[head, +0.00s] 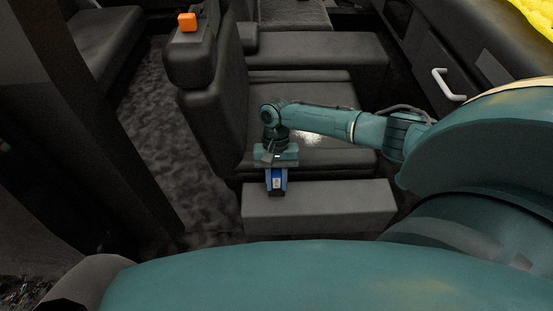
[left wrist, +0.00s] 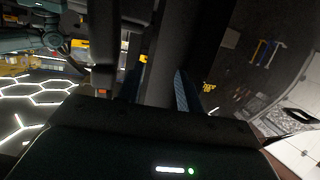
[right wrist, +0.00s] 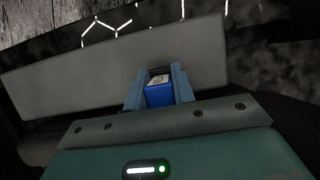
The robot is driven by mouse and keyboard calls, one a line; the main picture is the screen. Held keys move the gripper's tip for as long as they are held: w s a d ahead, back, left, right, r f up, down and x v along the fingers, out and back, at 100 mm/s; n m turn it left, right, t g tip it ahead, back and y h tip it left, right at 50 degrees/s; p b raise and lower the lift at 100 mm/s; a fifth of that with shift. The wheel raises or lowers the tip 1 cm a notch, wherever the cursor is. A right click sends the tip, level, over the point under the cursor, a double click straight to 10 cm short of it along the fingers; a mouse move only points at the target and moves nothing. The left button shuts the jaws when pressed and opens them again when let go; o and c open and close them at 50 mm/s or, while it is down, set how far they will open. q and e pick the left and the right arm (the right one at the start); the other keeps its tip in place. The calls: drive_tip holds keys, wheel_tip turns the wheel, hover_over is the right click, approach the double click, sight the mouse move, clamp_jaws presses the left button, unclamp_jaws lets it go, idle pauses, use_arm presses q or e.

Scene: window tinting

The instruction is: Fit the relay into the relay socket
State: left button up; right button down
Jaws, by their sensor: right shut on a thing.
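My right gripper (head: 276,184) points down at the grey block in front of the seat. It is shut on the relay (right wrist: 160,95), a small blue block with a pale, marked face. The relay also shows between the fingers in the head view (head: 276,174). In the right wrist view a dark patch lies just past the relay between the fingertips; I cannot tell whether it is the relay socket. Whether the relay touches anything beyond the fingers is not clear. My left gripper (left wrist: 156,85) shows only in its own wrist view, with its fingers apart and nothing visible between them.
The grey block (head: 345,208) lies below my right gripper, with a dark seat (head: 325,115) behind it. An orange block (head: 187,22) sits on the seatback at the upper left. A white handle (head: 448,85) is on the right-hand panel. Carpeted floor (head: 170,140) lies open left of the seat.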

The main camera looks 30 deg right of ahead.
drive_tip(key=c, duration=1.1)
unclamp_jaws()
drive_tip(key=p+v, duration=0.1)
drive_tip(key=v, duration=0.5)
use_arm(q)
drive_tip(key=shift+s+a+r+n+p, duration=0.3)
drive_tip(key=shift+a+r+n+p, duration=0.25)
drive_tip(key=shift+n+p, duration=0.2)
use_arm(e)
drive_tip(key=v, duration=0.7)
use_arm(q)
drive_tip(key=shift+w, duration=0.15)
use_arm(e)
drive_tip(key=shift+s, duration=0.1)
